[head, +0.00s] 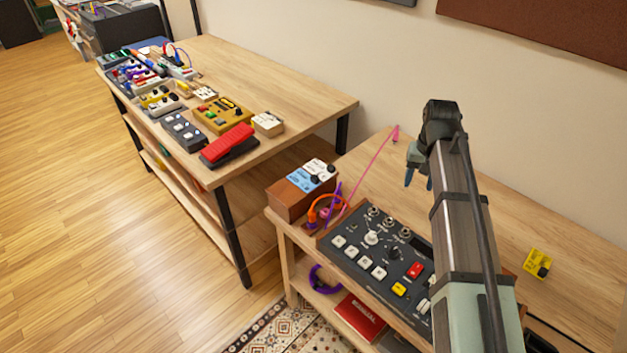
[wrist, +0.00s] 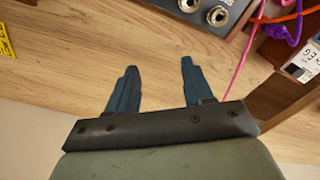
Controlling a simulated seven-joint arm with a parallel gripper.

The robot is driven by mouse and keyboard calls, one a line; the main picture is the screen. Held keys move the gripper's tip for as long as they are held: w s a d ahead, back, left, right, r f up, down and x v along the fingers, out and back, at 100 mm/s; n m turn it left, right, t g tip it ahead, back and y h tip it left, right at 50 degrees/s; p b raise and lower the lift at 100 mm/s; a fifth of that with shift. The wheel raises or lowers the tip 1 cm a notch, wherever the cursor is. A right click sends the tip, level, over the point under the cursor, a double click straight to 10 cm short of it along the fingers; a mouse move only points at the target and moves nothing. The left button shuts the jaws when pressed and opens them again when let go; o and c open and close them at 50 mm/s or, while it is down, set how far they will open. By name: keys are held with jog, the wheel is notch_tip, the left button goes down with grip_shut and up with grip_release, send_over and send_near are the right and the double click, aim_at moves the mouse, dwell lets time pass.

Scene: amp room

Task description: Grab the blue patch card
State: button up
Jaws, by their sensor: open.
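The blue patch card (head: 301,180) stands beside a white card (head: 315,166) in the top of a brown wooden box (head: 288,203), at the left end of the near bench in the head view. My gripper (head: 418,178) is open and empty above the same bench, well to the right of the box and apart from it. In the wrist view my open gripper (wrist: 158,66) has bare bench top between its fingers. The box's brown side (wrist: 275,101) and a white card (wrist: 302,64) show at the right edge there; I cannot make out the blue card.
A dark control unit (head: 385,258) with knobs and buttons stands on the bench, right of the box. Orange (head: 318,209) and pink (head: 370,172) cables lie close to the box. A yellow object (head: 537,262) lies at far right. The back middle of the bench is clear.

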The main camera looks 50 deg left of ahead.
jog(key=s+a+r+n, duration=0.2)
jog(key=s+a, duration=0.5)
jog(key=a, duration=0.4)
jog(key=s+a+r+n, duration=0.25)
jog(key=s+a, duration=0.45)
jog(key=a, duration=0.4)
notch_tip(320, 180, up, 2)
jog(key=n, duration=0.3)
send_over(303, 177)
jog(key=d, duration=0.3)
jog(key=f+n, duration=0.1)
jog(key=f, duration=0.1)
jog(key=f+n, duration=0.1)
jog(key=f, duration=0.2)
jog(key=f+n, duration=0.2)
jog(key=f, duration=0.1)
jog(key=shift+w, duration=0.3)
jog(key=shift+w+f, duration=0.15)
jog(key=shift+f, duration=1.3)
jog(key=shift+w+f, duration=0.1)
jog(key=shift+f, duration=1.3)
grip_shut()
